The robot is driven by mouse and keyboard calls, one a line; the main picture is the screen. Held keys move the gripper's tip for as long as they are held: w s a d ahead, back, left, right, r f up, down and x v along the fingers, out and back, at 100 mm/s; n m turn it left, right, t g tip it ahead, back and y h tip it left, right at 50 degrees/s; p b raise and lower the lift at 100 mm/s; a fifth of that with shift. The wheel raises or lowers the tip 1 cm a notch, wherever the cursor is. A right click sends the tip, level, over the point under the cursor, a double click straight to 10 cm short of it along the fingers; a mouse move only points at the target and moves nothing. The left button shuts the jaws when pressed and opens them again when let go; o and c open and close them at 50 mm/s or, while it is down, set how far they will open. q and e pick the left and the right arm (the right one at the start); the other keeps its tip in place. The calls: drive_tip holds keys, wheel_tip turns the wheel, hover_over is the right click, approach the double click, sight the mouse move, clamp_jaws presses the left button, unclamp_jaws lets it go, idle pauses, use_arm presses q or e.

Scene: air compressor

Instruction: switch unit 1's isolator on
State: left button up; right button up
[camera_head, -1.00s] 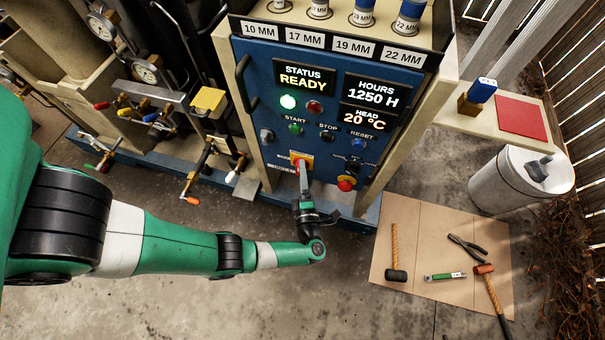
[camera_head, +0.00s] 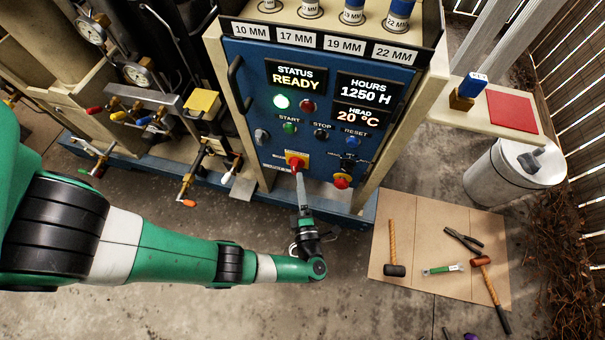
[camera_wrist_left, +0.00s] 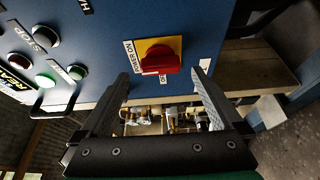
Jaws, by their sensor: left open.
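The isolator (camera_head: 296,160) is a red rotary handle on a yellow plate, low on the blue control panel (camera_head: 265,105). In the left wrist view the red handle (camera_wrist_left: 160,60) lies across the picture, with small labels beside the yellow plate. My left gripper (camera_head: 300,178) is just in front of and below the isolator in the head view. In the wrist view its fingers (camera_wrist_left: 161,76) are spread wide on either side of the handle, with nothing between the tips. They look apart from the handle. The status display reads READY, with a green lamp lit. My right gripper is not in view.
A red and yellow button (camera_head: 342,181) sits right of the isolator. Several valves with coloured handles (camera_head: 188,203) stand to the left. Hand tools lie on a cardboard sheet (camera_head: 415,215) on the floor at right.

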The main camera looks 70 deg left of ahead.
use_arm(q)
drive_tip(key=v, duration=0.6)
drive_tip(key=shift+d, duration=0.25)
drive_tip(key=shift+s, duration=0.1)
